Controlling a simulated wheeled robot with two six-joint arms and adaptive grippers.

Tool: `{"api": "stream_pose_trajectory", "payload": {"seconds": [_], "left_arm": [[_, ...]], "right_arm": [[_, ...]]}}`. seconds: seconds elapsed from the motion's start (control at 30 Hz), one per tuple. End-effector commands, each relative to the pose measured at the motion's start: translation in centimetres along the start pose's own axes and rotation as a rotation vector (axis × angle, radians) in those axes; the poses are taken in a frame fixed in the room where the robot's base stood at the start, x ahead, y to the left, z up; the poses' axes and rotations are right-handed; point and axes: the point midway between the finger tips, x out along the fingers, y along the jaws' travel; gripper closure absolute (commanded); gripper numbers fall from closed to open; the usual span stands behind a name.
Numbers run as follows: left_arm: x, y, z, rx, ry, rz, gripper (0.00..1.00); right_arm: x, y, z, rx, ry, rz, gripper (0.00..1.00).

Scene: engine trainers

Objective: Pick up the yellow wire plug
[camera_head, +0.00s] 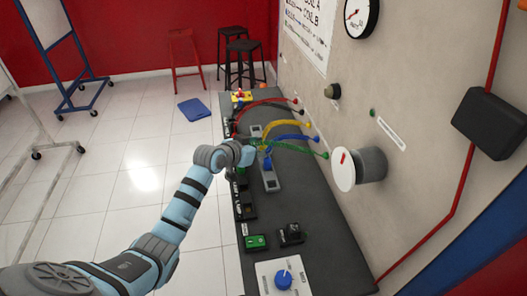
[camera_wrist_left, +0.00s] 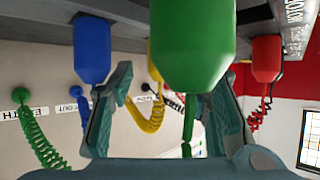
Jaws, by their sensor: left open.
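The yellow wire (camera_head: 285,124) arches from the wall panel down to the bench in the head view. My left gripper (camera_head: 248,155) is low over the bench's left side, near the green wire (camera_head: 290,147). In the left wrist view my left gripper (camera_wrist_left: 172,78) is open, its fingers apart. A large green plug (camera_wrist_left: 194,45) fills the view between them, close to the camera; I cannot tell whether they touch. My right gripper is not in view.
A blue plug (camera_wrist_left: 92,48) and a red plug (camera_wrist_left: 267,58) flank the green one. The dark bench (camera_head: 310,235) runs along the wall, with a blue knob box (camera_head: 283,280) at its near end. Free white floor (camera_head: 120,160) lies left.

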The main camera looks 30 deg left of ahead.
Motion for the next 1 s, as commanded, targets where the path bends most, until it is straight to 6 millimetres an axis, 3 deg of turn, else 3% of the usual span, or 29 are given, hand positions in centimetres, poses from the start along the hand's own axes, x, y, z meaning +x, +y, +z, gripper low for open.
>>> {"api": "stream_pose_trajectory", "payload": {"seconds": [0.1,0.3,0.6,1.0], "left_arm": [[1.8,0.0,0.16,-0.001,0.0,0.0,0.56],[1.94,-0.04,0.07,0.001,0.0,-0.001,0.56],[1.91,-0.05,0.09,0.0,0.0,-0.001,0.99],[1.46,-0.05,-0.75,0.0,0.0,-0.001,0.99]], "right_arm": [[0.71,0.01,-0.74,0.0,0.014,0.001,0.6],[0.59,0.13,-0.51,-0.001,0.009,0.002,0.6],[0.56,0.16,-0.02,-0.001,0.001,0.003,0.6],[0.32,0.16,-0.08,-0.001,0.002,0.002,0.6]]}}
